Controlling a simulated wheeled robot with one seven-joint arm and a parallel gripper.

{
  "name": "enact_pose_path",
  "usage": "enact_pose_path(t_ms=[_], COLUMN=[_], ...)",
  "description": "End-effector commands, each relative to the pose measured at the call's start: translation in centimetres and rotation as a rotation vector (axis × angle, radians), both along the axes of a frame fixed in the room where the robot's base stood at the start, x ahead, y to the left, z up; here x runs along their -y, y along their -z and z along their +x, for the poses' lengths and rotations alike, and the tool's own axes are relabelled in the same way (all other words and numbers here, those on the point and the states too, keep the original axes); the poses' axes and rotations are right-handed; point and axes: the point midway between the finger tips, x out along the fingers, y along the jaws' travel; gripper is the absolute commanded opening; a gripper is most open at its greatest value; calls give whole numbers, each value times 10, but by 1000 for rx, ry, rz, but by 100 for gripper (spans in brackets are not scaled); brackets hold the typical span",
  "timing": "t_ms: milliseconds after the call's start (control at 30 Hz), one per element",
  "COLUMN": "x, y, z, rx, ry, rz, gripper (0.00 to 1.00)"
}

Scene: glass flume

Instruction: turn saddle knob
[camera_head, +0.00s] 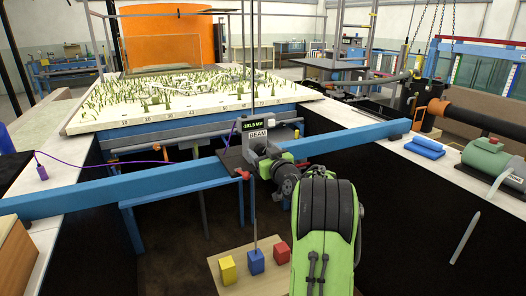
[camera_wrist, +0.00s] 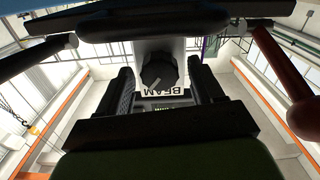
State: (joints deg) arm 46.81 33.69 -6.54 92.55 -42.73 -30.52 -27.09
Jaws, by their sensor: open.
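The saddle (camera_head: 258,140) is a grey block with a BEAM label and a small lit display, sitting on the blue beam. My gripper (camera_head: 270,160) is right in front of the saddle in the head view. My gripper (camera_wrist: 160,78) is open there, with one dark finger on each side of the knob and gaps showing. Contact with the knob is not visible. The head view hides the knob behind my gripper.
The blue beam (camera_head: 350,136) spans the channel. A thin rod (camera_head: 254,215) hangs below the saddle, near yellow (camera_head: 227,269), blue (camera_head: 256,261) and red (camera_head: 282,252) blocks on a board. A red handle (camera_wrist: 290,85) is close on the right in the wrist view.

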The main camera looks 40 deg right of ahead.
Motion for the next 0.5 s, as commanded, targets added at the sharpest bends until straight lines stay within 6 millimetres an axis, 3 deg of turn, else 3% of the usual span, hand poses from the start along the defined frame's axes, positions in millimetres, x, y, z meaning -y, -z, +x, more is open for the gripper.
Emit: enact_pose_path(t_ms=[200,500], x=[0,0], y=[1,0], z=[1,0], rx=[-1,-1], ry=[0,-1], rz=[0,0], gripper=[67,21])
